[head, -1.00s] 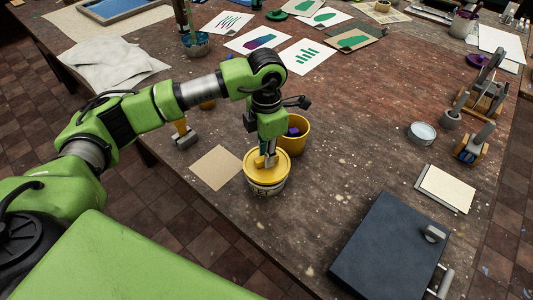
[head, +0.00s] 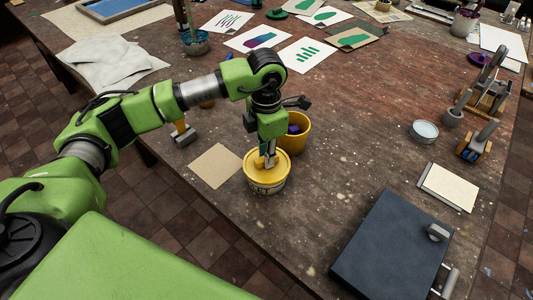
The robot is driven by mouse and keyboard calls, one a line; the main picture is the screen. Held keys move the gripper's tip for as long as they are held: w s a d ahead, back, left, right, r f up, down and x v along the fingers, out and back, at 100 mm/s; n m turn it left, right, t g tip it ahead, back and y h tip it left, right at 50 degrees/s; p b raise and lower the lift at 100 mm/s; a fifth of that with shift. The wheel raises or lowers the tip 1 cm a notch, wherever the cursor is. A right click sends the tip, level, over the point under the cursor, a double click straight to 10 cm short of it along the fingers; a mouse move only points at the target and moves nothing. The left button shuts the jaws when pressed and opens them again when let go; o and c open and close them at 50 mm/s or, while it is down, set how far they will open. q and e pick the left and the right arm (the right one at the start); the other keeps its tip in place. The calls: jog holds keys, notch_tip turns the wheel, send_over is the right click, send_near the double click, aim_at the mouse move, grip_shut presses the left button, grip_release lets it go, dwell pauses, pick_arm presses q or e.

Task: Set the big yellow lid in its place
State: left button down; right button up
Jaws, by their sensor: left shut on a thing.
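The big yellow lid (head: 280,172) is on top of a round tin (head: 268,187) near the middle of the table. It looks level and covers the tin's mouth; I cannot tell if it is fully seated. My left gripper (head: 267,164) points straight down over the lid, shut on it at its middle, and hides part of its top. My right gripper is not in view.
A yellow pot (head: 298,140) with something purple inside stands close behind the tin. A tan card (head: 216,166) lies to its left. A dark hinged board (head: 389,252) lies at the front right. Printed sheets (head: 301,55) lie at the back. Bare table lies right of the tin.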

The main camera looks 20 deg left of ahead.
pick_arm(q)
jog(key=shift+f+b, duration=0.4)
jog(key=shift+f, duration=0.2)
jog(key=shift+r, duration=0.15)
jog(key=c, duration=1.9)
grip_release()
jog(key=o, duration=0.3)
jog(key=shift+o, duration=0.2)
jog(key=shift+r+p, duration=2.25)
jog(key=shift+r, duration=1.8)
